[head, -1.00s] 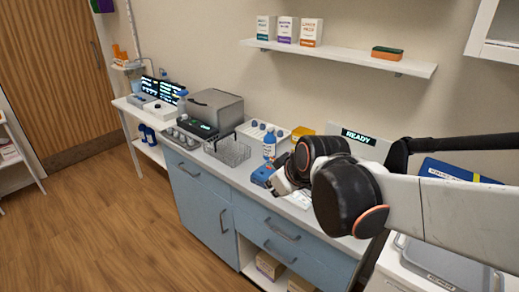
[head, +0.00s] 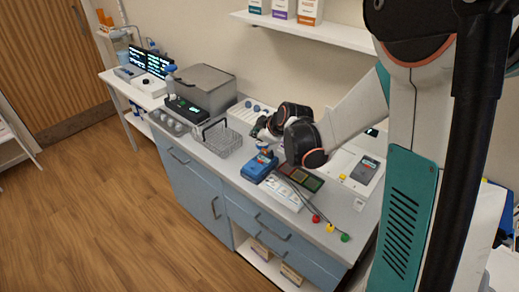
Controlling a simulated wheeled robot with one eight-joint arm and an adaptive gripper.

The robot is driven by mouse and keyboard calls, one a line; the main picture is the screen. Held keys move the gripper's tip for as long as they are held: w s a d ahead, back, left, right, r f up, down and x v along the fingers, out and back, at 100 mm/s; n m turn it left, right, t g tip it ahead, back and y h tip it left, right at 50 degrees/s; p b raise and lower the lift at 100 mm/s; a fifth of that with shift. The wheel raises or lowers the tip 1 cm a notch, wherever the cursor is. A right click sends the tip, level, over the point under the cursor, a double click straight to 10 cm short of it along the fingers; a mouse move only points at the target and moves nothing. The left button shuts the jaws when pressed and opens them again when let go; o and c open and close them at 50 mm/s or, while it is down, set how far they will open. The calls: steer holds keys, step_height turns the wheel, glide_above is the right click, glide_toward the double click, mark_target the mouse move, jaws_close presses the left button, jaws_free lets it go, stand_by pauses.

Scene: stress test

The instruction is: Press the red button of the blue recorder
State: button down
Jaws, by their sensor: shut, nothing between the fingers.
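My gripper (head: 259,131) is small and dark in this view, just behind and above the recorder. It is shut and empty. It looks apart from the recorder, but the fingertips are hard to make out. My arm comes in from the right above the counter.
A wire basket (head: 222,140) and a grey machine (head: 203,88) stand left of the recorder. Red (head: 315,218), yellow (head: 329,227) and green (head: 345,237) knobs are near the front edge.

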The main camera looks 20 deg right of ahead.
mark_target(259, 164)
steer(key=shift+w+d+f, duration=0.15)
steer(key=shift+w, duration=0.2)
steer(key=shift+f, duration=0.1)
step_height(259, 164, down, 9)
steer(key=b, duration=0.6)
steer(key=shift+r, duration=0.2)
steer(key=shift+f+b, duration=0.1)
steer(key=shift+b, duration=0.2)
stand_by(1.0)
steer(key=shift+f+b, duration=0.3)
steer(key=shift+b, duration=0.1)
steer(key=shift+f+b, duration=0.45)
steer(key=shift+f, duration=0.05)
stand_by(0.6)
steer(key=shift+r, duration=0.1)
steer(key=shift+r+p, duration=0.6)
steer(key=shift+r, duration=0.25)
